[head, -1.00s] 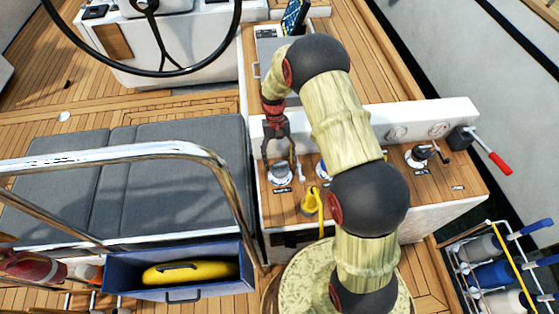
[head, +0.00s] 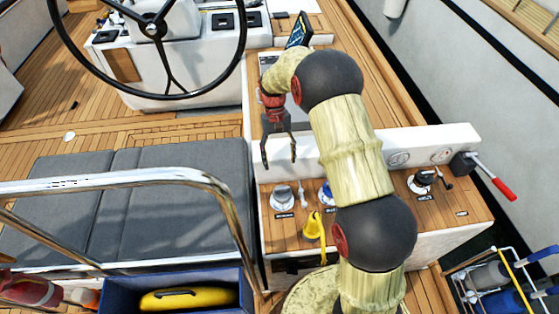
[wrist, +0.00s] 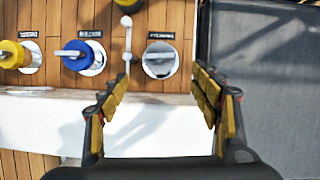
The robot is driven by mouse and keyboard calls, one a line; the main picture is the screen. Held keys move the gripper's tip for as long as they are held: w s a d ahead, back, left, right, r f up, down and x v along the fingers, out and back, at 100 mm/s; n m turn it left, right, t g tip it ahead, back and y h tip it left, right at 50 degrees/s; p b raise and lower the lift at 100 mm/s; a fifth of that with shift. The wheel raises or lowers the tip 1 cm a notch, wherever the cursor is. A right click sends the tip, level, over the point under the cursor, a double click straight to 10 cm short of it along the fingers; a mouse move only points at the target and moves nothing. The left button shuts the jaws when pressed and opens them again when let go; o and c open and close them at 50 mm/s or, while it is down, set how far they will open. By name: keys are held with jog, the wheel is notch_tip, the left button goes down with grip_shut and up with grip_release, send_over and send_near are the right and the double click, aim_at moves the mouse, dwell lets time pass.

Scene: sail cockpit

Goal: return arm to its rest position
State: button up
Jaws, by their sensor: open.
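My gripper (head: 279,158) hangs from my arm in the head view, fingers pointing down and apart. It is empty, above the back part of the wooden control console (head: 268,232). In the wrist view my gripper (wrist: 162,90) shows its two yellow-padded fingers spread wide with nothing between them. Beyond the fingertips are a grey knob (wrist: 160,60), a small white lever (wrist: 127,40), a blue knob (wrist: 82,55) and a yellow knob (wrist: 12,54). The grey knob also shows in the head view (head: 284,197), below and apart from the fingers.
A black steering wheel (head: 152,30) stands at the upper left. A metal rail (head: 130,180) crosses the grey seat cushions (head: 170,205). A blue bin (head: 120,290) holds a yellow object. A red-handled lever (head: 490,178) sticks out at the right, above a bottle rack (head: 505,285).

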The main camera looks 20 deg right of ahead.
dwell(0.3)
jog(key=s+r+t+b, duration=0.1)
jog(key=s+r+t, duration=0.4)
jog(key=s+r, duration=0.8)
jog(key=s+r+n+t+b, duration=0.1)
jog(key=s+r+t, duration=0.4)
jog(key=s+r, duration=0.7)
jog(key=s, duration=0.2)
jog(key=shift+s+a+r+h+b, duration=0.3)
jog(key=shift+s+a+r+b, duration=0.05)
jog(key=shift+s+r, duration=0.05)
